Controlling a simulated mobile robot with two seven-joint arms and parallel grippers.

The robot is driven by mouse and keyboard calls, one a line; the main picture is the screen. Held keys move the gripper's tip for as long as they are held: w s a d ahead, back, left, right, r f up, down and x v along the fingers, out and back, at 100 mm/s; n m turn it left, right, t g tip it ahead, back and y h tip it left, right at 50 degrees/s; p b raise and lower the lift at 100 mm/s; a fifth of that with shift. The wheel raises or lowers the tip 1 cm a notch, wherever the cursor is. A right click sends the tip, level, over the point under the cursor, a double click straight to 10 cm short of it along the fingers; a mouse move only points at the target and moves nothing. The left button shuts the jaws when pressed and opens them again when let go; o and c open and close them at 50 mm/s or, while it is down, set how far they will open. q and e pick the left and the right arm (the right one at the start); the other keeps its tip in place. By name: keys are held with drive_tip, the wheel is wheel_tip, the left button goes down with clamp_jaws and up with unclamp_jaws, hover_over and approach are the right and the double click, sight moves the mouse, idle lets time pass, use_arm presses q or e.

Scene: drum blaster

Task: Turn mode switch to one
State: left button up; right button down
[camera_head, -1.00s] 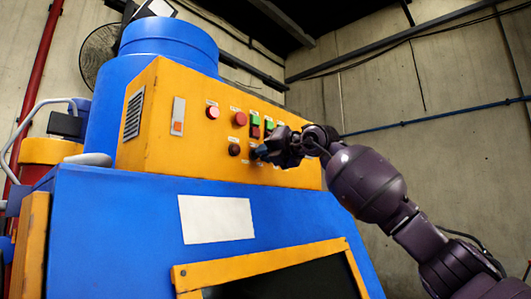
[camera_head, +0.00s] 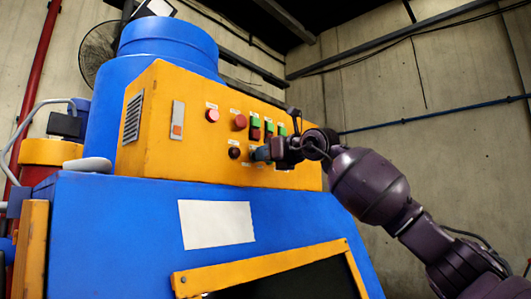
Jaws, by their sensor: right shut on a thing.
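The mode switch is not clearly visible; my right gripper covers the lower row of the yellow control panel (camera_head: 165,125) where its fingers touch. My right gripper (camera_head: 262,153) is at that lower row, just right of a black knob (camera_head: 234,153). Its fingertips are shut on a small control there, which the fingers hide. Red buttons (camera_head: 212,115) and green-and-red switches (camera_head: 255,128) sit in the row above. The labels are too small to read. My left gripper is not in view.
The blue machine body (camera_head: 110,230) juts out below the panel, with a white plate (camera_head: 216,222) and a yellow-framed dark opening (camera_head: 270,268). A grey pipe (camera_head: 40,108) is at the left. Open space lies right of the panel, before the concrete wall (camera_head: 450,160).

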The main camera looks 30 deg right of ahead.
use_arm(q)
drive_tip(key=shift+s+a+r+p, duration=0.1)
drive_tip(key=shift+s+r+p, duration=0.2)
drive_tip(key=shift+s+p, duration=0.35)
use_arm(e)
drive_tip(key=shift+n, duration=3.6)
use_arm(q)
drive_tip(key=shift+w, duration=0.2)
use_arm(e)
drive_tip(key=c, duration=1.2)
unclamp_jaws()
